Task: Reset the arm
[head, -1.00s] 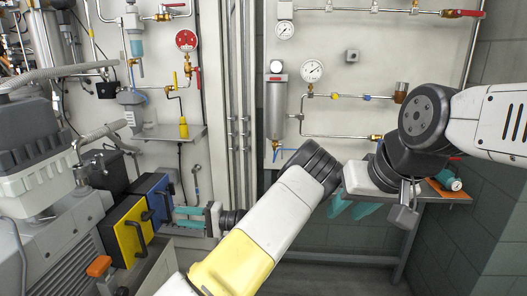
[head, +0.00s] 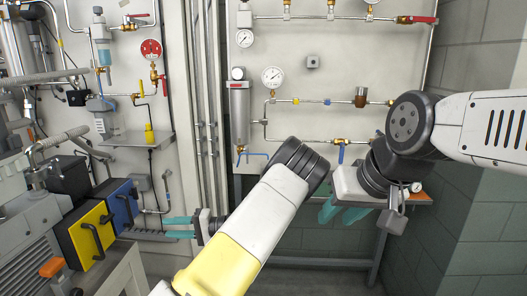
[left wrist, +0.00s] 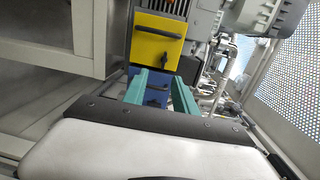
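My left gripper (head: 175,228) is open and empty, its two teal fingers pointing left, to the right of a blue box with a black handle (head: 122,203). In the left wrist view the teal fingers of this gripper (left wrist: 160,92) stand apart, with the blue box (left wrist: 155,83) and its handle visible behind the gap. My right gripper (head: 340,212) is open, its teal fingers pointing down and left, in front of a small wall shelf. I see nothing between its fingers.
A yellow box with a black handle (head: 88,232) sits beside the blue one on the grey pump machine (head: 30,240). Wall panels carry gauges, pipes and a grey filter cylinder (head: 238,115). Open floor lies below.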

